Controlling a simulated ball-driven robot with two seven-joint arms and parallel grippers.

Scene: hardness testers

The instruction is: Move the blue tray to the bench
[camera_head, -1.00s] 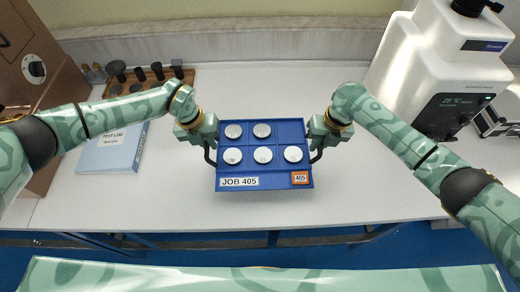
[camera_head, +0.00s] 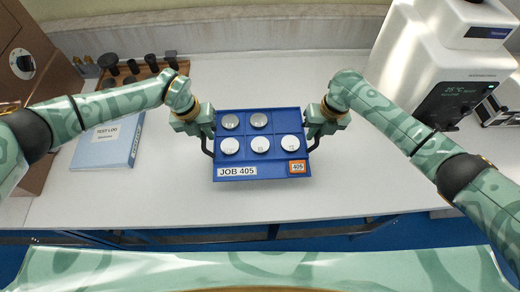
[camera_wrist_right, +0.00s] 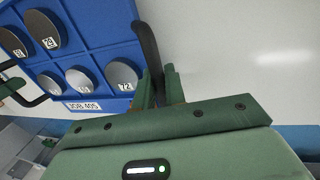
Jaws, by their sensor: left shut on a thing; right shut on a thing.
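The blue tray (camera_head: 275,170) is over the white bench top, roughly level. It has a "JOB 405" label, an orange 405 tag and several round metal discs in its compartments. The right wrist view also shows the tray (camera_wrist_right: 98,62). My left gripper (camera_head: 204,128) is shut on the black handle at the tray's left side. My right gripper (camera_head: 317,126) is shut on the right handle; in the right wrist view its fingers (camera_wrist_right: 160,88) close around the black handle (camera_wrist_right: 150,50). I cannot tell whether the tray's underside touches the bench.
The white bench (camera_head: 365,185) is clear around the tray. A "TEST LOG" book (camera_head: 105,150) lies to the left, with a rack of dark cylinders (camera_head: 140,72) behind it. A white tester (camera_head: 432,60) stands at the right. A brown cabinet (camera_head: 30,60) is at the far left.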

